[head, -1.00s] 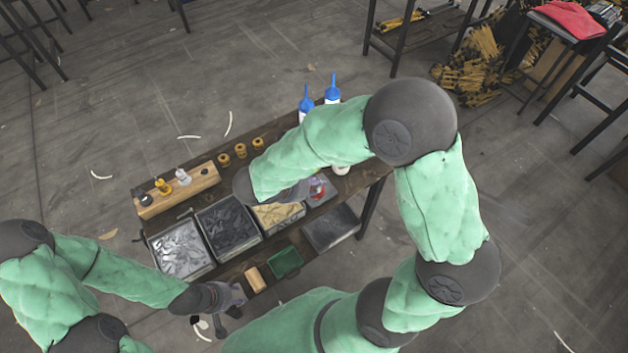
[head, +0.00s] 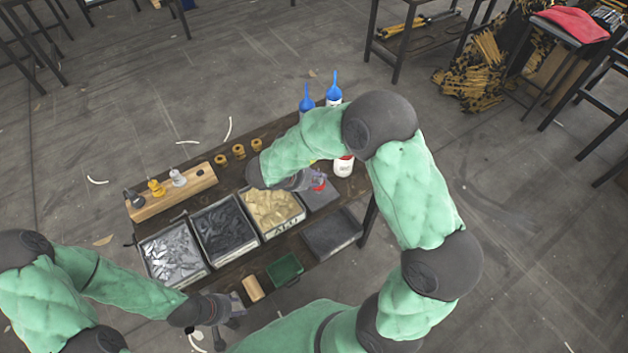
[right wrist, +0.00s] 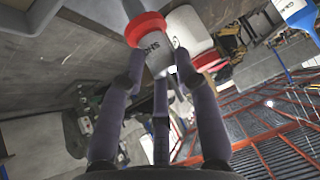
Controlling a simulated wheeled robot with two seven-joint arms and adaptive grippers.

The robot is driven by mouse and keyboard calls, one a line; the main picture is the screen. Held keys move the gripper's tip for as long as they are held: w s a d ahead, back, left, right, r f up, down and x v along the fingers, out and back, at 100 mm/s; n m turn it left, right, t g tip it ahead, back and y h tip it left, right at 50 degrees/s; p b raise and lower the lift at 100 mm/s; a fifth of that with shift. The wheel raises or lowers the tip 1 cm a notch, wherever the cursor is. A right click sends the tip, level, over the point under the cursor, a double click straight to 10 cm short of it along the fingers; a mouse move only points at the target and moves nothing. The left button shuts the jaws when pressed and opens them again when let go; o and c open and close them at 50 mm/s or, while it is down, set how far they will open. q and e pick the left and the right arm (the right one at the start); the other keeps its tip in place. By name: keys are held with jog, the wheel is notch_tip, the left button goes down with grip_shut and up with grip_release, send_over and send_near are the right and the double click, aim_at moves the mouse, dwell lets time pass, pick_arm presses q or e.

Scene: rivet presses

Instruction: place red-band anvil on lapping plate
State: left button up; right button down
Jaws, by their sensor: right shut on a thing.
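My right gripper (head: 314,182) is over the right part of the bench. In the right wrist view its fingers (right wrist: 160,85) are shut on the red-band anvil (right wrist: 155,48), a grey cylinder with dark lettering and a red band (right wrist: 146,28). In the head view only a bit of red (head: 319,184) shows at the fingertips. A flat grey plate (head: 322,198), probably the lapping plate, lies below the gripper; whether the anvil touches it I cannot tell. My left gripper (head: 236,310) is at the bench's front edge; its jaw opening is unclear.
Bins of silver (head: 172,255), dark (head: 225,230) and tan pieces (head: 272,208) stand left of the plate. A dark flat slab (head: 333,232) and green tray (head: 285,268) lie in front. A white bottle (head: 344,167) and blue-tipped bottles (head: 334,90) stand behind. A wooden rack (head: 172,192) is at left.

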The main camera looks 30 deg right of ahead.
jog(key=shift+f, duration=0.1)
jog(key=shift+f, duration=0.15)
jog(key=c, duration=0.9)
grip_release()
jog(key=p+v, duration=0.4)
jog(key=v, duration=0.8)
jog(key=shift+w, duration=0.1)
